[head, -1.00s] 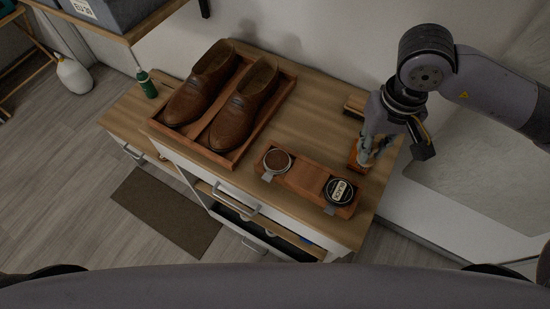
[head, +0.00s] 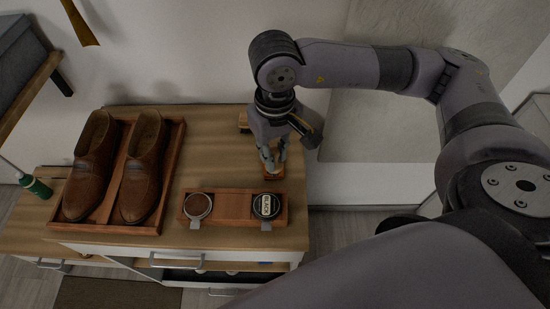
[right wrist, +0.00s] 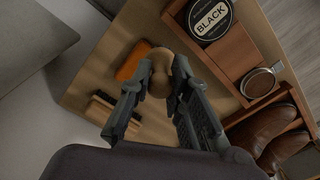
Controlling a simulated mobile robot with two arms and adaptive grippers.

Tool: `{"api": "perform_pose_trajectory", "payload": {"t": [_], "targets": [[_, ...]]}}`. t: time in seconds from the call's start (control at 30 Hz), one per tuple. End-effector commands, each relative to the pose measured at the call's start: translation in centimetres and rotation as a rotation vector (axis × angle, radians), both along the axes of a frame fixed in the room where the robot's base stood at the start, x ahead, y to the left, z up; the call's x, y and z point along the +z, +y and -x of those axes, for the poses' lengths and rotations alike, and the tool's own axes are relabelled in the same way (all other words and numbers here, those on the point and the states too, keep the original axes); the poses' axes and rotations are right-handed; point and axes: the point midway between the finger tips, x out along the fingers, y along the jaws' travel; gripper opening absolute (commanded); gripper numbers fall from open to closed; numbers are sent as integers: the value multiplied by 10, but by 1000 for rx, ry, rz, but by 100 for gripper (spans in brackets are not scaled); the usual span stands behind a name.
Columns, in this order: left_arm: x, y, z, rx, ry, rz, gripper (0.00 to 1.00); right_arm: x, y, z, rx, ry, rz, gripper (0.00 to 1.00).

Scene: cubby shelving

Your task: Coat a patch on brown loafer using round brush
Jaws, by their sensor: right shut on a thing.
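Two brown loafers, a left one (head: 91,168) and a right one (head: 142,168), stand side by side in a wooden tray (head: 178,160) on the cabinet top. One also shows at the lower right of the right wrist view (right wrist: 270,125). My right gripper (head: 273,158) points down at the back right of the top. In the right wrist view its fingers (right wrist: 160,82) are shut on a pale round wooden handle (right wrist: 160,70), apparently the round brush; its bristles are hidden. An orange-brown block (right wrist: 132,62) lies right beside it. My left gripper is not in view.
A wooden holder (head: 232,206) carries a tin labelled BLACK (head: 266,205) and a tin with brown contents (head: 198,206). A dark-bristled brush (right wrist: 115,112) lies behind my gripper. A green bottle (head: 36,187) stands far left. The wall is close behind.

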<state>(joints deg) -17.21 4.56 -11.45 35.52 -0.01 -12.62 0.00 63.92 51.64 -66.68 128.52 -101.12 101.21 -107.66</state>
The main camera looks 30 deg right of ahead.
Motion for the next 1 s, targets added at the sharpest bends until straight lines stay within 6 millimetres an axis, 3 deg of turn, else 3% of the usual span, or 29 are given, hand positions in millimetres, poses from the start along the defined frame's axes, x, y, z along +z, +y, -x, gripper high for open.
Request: {"api": "perform_pose_trajectory", "payload": {"t": [0.17,0.3,0.5,0.73,1.0], "targets": [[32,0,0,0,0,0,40,19,40,-7,28,-7,-75,0],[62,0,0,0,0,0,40,35,88,-13,39,-9,-173,0],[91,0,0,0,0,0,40,52,141,-16,17,-2,-294,0],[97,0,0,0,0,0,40,52,162,-16,-3,4,-346,0],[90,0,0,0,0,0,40,25,162,-16,-4,6,-345,0]]}}
